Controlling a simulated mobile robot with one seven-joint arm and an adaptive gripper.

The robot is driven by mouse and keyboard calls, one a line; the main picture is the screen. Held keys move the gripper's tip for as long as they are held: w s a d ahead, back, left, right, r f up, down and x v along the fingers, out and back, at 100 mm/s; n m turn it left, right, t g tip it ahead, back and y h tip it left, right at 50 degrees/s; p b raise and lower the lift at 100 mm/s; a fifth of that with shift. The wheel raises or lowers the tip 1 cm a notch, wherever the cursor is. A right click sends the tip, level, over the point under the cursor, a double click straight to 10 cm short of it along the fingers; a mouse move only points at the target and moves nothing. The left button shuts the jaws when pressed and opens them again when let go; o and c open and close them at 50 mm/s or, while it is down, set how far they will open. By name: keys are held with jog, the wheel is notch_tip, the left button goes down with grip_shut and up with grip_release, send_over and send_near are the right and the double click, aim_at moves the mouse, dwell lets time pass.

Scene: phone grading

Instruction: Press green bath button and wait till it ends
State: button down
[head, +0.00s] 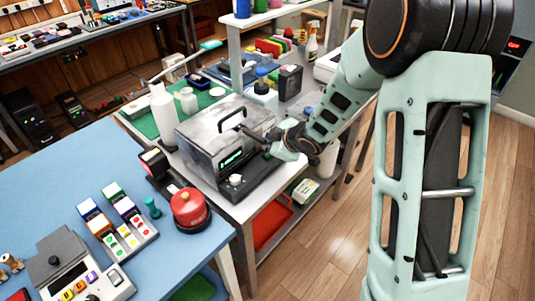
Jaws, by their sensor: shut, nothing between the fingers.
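The bath (205,135) is a grey metal box with a black handle on its lid. It stands on a white table in the middle of the head view. A green lit display (231,160) shows on its front, above a dark base with a pale knob (236,180). My gripper (266,147) is shut and empty at the right end of the bath's front, close to it. I cannot tell whether it touches the bath. The green button cannot be made out; my gripper covers part of the front panel.
A white bottle (163,115) stands left of the bath, and a blue-capped bottle (262,92) behind it. A red round pot (188,208) and button boxes (130,223) are on the blue table at front left. A red bin (270,225) sits on the lower shelf.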

aim_at(268, 155)
jog(key=shift+f, duration=0.1)
dwell(0.3)
jog(key=shift+f+b, duration=0.3)
jog(key=shift+b, duration=0.1)
jog(key=shift+f+b, duration=0.5)
dwell(0.5)
jog(key=shift+r, duration=0.1)
jog(key=shift+r+p, duration=0.8)
jog(key=shift+p, duration=0.05)
notch_tip(268, 155, up, 5)
jog(key=p, duration=0.4)
jog(key=shift+r+p, duration=0.1)
jog(key=shift+p, duration=0.3)
